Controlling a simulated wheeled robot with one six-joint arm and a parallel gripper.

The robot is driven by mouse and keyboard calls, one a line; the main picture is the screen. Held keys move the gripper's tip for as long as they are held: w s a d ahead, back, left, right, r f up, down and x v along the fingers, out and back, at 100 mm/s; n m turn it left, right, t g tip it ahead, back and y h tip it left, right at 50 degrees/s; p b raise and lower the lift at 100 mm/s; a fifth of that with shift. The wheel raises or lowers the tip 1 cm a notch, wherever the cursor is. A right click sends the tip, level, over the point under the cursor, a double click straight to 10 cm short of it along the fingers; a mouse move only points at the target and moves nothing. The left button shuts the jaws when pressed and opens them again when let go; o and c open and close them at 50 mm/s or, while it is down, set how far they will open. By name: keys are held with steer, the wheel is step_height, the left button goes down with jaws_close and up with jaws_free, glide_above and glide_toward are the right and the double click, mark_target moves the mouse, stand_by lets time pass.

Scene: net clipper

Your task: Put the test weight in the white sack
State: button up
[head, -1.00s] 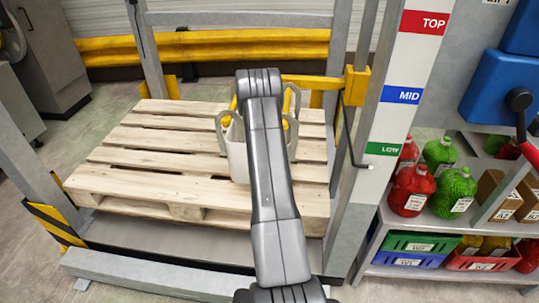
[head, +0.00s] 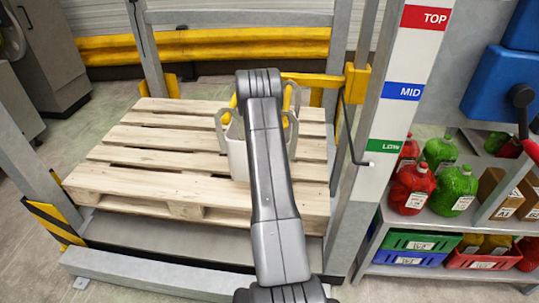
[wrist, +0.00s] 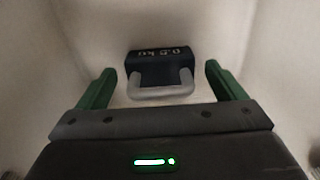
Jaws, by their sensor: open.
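The white sack (head: 236,152) stands on the wooden pallet in the head view, its looped handles up, partly hidden behind my arm. In the wrist view pale sack walls (wrist: 275,60) surround my gripper. The test weight (wrist: 160,68) is a dark block marked 0.5 kg with a grey loop handle. It is inside the pale walls, and its handle faces my gripper. My gripper (wrist: 160,72) is open, with one green finger on each side of the weight and a gap to both. In the head view my arm hides the gripper.
The pallet (head: 130,168) sits in a grey lift frame with a TOP, MID and LOW post (head: 397,110) to its right. The pallet's left side is clear.

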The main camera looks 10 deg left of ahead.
step_height(320, 180, up, 13)
steer(key=p, duration=0.2)
stand_by(0.5)
step_height(320, 180, down, 13)
steer(key=shift+f+b, duration=0.1)
steer(key=shift+b, duration=1)
steer(key=shift+r+p, duration=0.4)
steer(key=shift+r, duration=0.15)
